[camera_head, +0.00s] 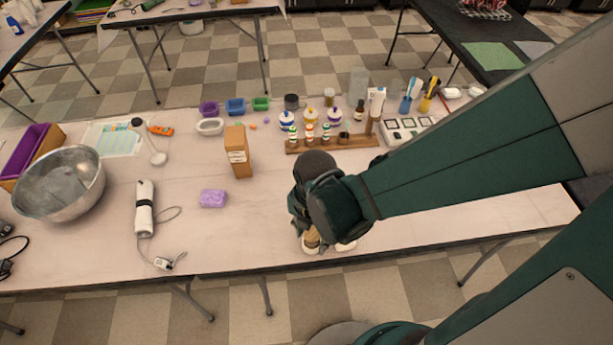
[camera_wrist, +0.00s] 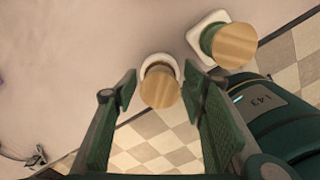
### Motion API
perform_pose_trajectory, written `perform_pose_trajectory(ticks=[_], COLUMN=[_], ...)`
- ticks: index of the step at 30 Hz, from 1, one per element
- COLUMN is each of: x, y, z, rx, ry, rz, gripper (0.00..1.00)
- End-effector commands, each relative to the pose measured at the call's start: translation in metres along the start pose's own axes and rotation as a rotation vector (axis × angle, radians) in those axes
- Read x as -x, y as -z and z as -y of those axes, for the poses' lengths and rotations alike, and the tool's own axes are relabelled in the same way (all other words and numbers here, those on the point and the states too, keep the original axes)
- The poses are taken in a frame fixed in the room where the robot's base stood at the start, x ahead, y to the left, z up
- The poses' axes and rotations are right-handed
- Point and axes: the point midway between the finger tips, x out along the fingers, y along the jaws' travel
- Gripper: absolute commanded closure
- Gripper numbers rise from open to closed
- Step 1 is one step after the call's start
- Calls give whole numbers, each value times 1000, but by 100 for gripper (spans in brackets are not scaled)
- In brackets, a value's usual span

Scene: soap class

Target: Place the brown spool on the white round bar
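The brown spool (camera_wrist: 161,92) stands on the white round bar (camera_wrist: 159,59) in the wrist view, its pale wooden top facing the camera. It covers most of the bar, so their contact is hidden. My gripper (camera_wrist: 160,85) is open, with one finger on each side of the spool and a visible gap at both sides. In the head view the spool (camera_head: 311,239) shows below my gripper (camera_head: 311,227) at the table's front edge, with the white round bar (camera_head: 309,251) partly visible under it.
A green spool with a wooden top (camera_wrist: 236,45) stands on a white square bar (camera_wrist: 197,38), close beside my right finger. A purple soap block (camera_head: 213,199) and a brown box (camera_head: 238,155) lie farther left. Bottles on a wooden rack (camera_head: 335,144) stand behind my gripper.

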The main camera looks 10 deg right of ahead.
Motion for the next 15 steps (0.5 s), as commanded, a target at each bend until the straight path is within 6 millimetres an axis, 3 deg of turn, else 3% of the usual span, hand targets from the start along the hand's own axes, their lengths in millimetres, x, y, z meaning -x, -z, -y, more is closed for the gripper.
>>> perform_pose_trajectory(ticks=[15], x=[9], y=[0], z=[0], rx=[0], ry=[0], rz=[0], gripper=[58])
